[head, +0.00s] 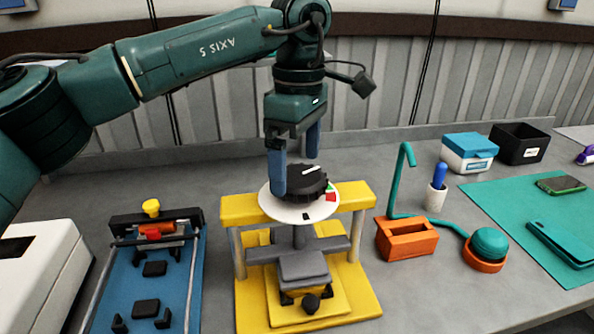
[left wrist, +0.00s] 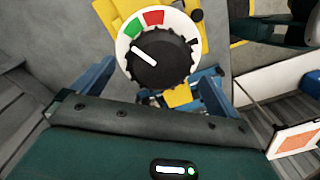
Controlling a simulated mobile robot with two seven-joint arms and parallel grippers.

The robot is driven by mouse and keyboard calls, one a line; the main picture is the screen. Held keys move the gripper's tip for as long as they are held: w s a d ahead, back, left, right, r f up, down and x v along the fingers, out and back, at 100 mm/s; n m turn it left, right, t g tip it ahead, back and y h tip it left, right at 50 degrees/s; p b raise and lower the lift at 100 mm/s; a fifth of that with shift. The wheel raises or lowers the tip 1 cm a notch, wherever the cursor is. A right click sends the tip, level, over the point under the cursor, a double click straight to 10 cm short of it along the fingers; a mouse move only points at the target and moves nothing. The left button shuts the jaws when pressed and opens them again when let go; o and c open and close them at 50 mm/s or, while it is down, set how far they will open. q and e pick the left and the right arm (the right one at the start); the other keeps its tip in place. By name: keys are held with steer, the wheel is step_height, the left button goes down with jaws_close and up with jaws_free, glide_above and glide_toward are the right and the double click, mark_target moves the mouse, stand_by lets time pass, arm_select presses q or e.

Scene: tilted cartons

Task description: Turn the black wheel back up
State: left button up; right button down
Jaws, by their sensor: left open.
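The black wheel (head: 308,183) is a ribbed knob with a white pointer line. It sits on a round white dial plate (head: 285,208) with red and green patches, on top of a yellow and grey stand (head: 232,210). In the left wrist view the black wheel (left wrist: 158,64) shows its pointer aimed up and left, towards the green patch (left wrist: 131,29); a red patch (left wrist: 153,18) lies beside the green. My left gripper (head: 295,165) is open above the dial, with blue fingers pointing down around the wheel. I cannot tell whether they touch it. My right gripper is out of view.
A blue slide fixture (head: 140,290) stands to the left. An orange block (head: 407,238) with a teal hooked rod and a teal dome (head: 489,243) stand to the right. Behind them are a white cup (head: 436,198), a blue-lidded box (head: 469,150) and a black bin (head: 519,143).

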arm_select(q)
steer(key=shift+f, duration=1.2)
steer(key=shift+c, duration=0.5)
steer(key=c, duration=0.9)
